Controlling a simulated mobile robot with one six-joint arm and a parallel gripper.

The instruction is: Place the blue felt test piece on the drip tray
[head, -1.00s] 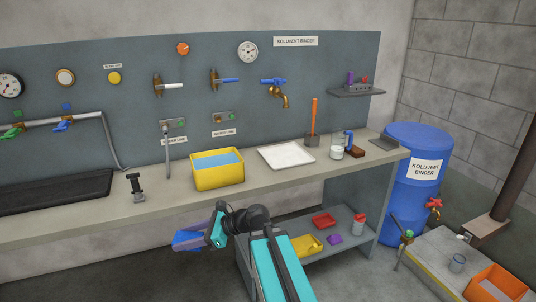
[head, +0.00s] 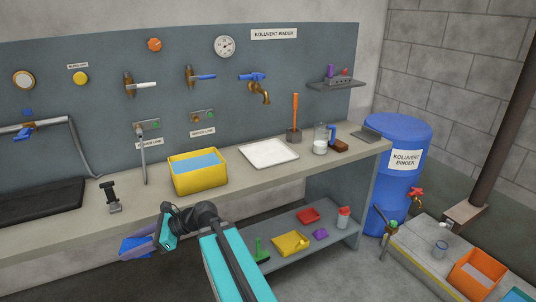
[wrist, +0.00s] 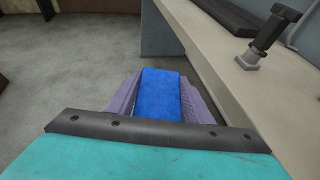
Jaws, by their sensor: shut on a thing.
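The blue felt test piece (wrist: 158,98) is a flat blue strip between the purple fingers of my gripper (wrist: 158,80) in the wrist view. My gripper (head: 136,246) is shut on it, in front of the bench and below its top, over open floor. A shallow white tray (head: 268,153) lies on the bench top below the blue-handled brass tap. A black ribbed tray (head: 40,196) lies at the bench's left end under a pipe. I cannot tell which is the drip tray.
A yellow tub of blue liquid (head: 198,182) stands left of the white tray. A small black stand (head: 112,197) is near the bench's front edge. A glass jug (head: 320,146) stands to the right. A lower shelf (head: 335,238) holds several small items.

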